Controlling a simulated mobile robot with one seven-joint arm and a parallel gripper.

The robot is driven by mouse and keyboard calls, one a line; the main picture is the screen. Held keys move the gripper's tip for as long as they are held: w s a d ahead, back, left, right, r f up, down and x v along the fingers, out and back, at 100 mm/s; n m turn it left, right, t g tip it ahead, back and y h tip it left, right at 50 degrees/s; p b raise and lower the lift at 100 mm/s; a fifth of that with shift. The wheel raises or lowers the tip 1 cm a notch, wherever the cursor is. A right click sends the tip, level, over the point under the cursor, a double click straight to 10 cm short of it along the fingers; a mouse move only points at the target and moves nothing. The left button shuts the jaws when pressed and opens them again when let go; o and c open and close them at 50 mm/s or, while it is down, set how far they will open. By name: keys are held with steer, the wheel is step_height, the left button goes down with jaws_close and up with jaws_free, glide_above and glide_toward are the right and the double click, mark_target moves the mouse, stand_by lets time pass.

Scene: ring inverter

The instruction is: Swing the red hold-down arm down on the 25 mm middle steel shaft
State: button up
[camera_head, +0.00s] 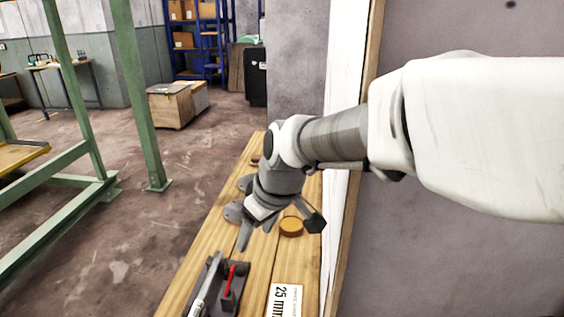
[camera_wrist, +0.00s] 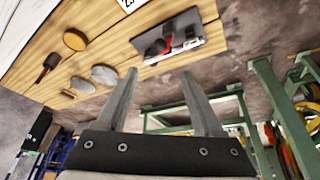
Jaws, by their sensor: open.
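The red hold-down arm (camera_head: 230,279) is a thin red bar on a dark fixture (camera_head: 240,268) at the near end of the wooden bench. In the wrist view the red arm (camera_wrist: 168,42) shows beyond my fingertips, on the fixture's grey plate (camera_wrist: 190,47). A 25 mm label (camera_head: 286,299) lies right of the fixture. I cannot tell the steel shaft apart from the fixture's other grey parts. Nor can I tell whether the red arm touches anything. My gripper (camera_head: 257,232) is open and empty, above the bench and farther along it than the fixture; it also shows in the wrist view (camera_wrist: 160,72).
On the bench (camera_head: 185,288), an amber disc (camera_head: 291,226) and several grey round pieces (camera_wrist: 104,74) lie near my gripper. A dark-handled item (camera_wrist: 49,64) lies beyond them. A wall runs along the bench's right side. Green steel frames (camera_head: 135,90) stand left, across open floor.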

mark_target(242, 267)
steer(key=b+x, duration=0.3)
steer(key=x, duration=1.3)
steer(key=shift+f, duration=0.1)
steer(key=c, duration=1)
jaws_close()
